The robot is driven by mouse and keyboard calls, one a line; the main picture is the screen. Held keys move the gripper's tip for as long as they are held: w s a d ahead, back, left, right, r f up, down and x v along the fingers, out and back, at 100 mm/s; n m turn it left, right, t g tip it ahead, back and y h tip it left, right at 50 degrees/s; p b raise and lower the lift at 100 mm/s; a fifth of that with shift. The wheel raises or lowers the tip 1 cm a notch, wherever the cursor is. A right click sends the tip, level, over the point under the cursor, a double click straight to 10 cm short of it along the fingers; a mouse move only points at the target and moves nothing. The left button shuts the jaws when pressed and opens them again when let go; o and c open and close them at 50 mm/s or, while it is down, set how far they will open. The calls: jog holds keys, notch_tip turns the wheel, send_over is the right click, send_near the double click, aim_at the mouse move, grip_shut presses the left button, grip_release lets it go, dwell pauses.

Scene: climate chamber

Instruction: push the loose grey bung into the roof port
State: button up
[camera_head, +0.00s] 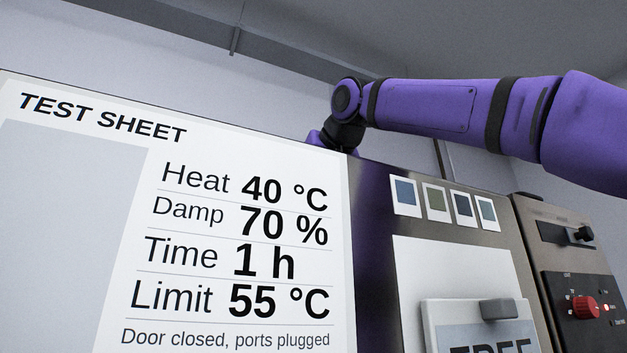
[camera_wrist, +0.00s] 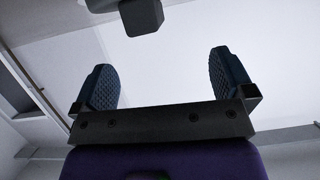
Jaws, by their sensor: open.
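In the wrist view my gripper (camera_wrist: 162,62) is open, with its two dark ribbed fingers wide apart and only a pale, bright background between them. A dark grey blocky object (camera_wrist: 142,16) shows at the top edge of that view, beyond the fingers and cut off by the frame. I cannot tell whether it is the bung. In the head view my purple arm reaches left over the chamber's (camera_head: 371,190) top edge, and its fingers are hidden behind that edge. The roof port is not recognisable in either view.
A large test sheet (camera_head: 225,140) covers the chamber's left front; it reads "Door closed, ports plugged". Several colour cards (camera_head: 437,202) and a "FREE" sign (camera_head: 440,318) are to the right. A control panel (camera_head: 575,285) with a red knob (camera_head: 585,307) stands at far right.

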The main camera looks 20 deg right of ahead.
jog(key=shift+v, duration=1.5)
jog(key=s, duration=1.2)
jog(key=shift+d, duration=0.2)
